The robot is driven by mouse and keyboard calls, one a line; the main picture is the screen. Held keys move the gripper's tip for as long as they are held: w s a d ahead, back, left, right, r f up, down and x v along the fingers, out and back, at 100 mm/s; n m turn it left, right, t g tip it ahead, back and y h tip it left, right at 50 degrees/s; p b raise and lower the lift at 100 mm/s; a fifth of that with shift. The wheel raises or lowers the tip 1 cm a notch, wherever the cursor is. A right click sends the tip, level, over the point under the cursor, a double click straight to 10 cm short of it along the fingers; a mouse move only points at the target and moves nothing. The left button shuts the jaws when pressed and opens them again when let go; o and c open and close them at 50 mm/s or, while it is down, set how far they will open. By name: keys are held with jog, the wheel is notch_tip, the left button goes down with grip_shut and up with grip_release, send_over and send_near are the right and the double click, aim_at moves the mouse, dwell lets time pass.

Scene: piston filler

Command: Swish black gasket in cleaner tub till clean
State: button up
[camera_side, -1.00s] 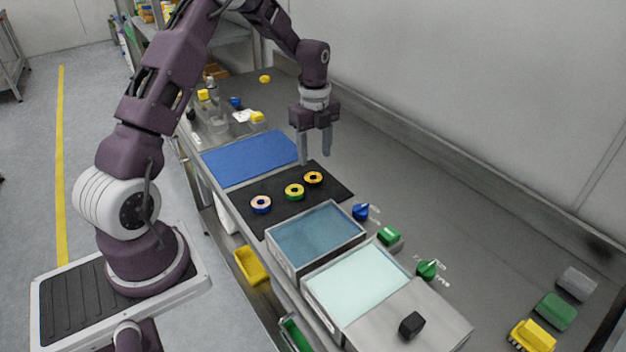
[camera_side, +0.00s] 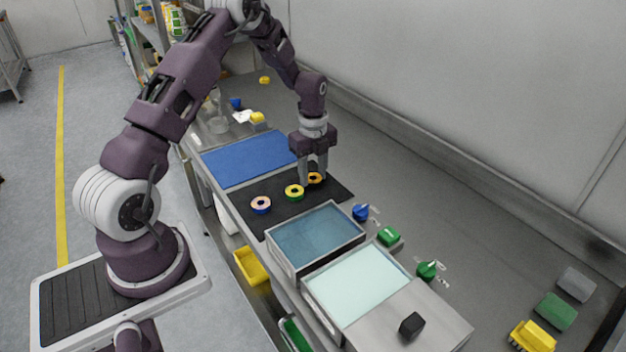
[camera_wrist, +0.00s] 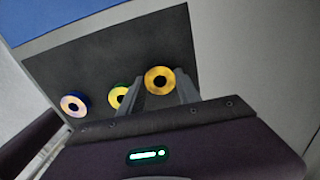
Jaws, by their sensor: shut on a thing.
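The black gasket (camera_side: 315,178), with an orange-yellow face, is at the right end of the row of rings on the dark mat. It also shows in the wrist view (camera_wrist: 168,74), between the two fingers. My gripper (camera_side: 313,182) points down and is shut on this gasket at mat level. Two open tubs stand in front of the mat: one with dark blue liquid (camera_side: 315,234) and one with pale green liquid (camera_side: 356,284). Which one holds the cleaner cannot be told from the pictures.
A green-yellow ring (camera_side: 294,192) and a blue-pink ring (camera_side: 261,205) lie left of the gasket. A blue mat (camera_side: 246,157) lies behind. Blue (camera_side: 361,212) and green (camera_side: 428,270) knobs stand right of the tubs. A yellow brush (camera_side: 532,336) lies far right.

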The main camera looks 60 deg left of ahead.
aim_at(313, 178)
notch_tip(313, 178, up, 9)
jog(key=shift+f, duration=0.2)
jog(key=s+d+m, duration=0.1)
jog(key=s+d, duration=0.1)
jog(key=d, duration=0.6)
jog(key=s+d+r+m, duration=0.1)
jog(key=s+d, duration=0.1)
jog(key=d, duration=0.7)
jog(key=s+d+r+m, duration=0.1)
jog(key=s+d, duration=0.1)
jog(key=d, duration=0.7)
jog(key=shift+s+d+r, duration=0.15)
jog(key=shift+s+d, duration=0.05)
jog(key=shift+s, duration=0.15)
jog(key=s+d+m, duration=0.1)
jog(key=s+d, duration=0.4)
jog(key=shift+s+d+f, duration=0.1)
jog(key=shift+d+f, duration=0.1)
jog(key=shift+f, duration=2.3)
jog(key=shift+s+d+f, duration=0.1)
jog(key=shift+d+f, duration=0.05)
jog(key=shift+f, duration=2.35)
jog(key=shift+r, duration=0.1)
jog(key=shift+r, duration=0.85)
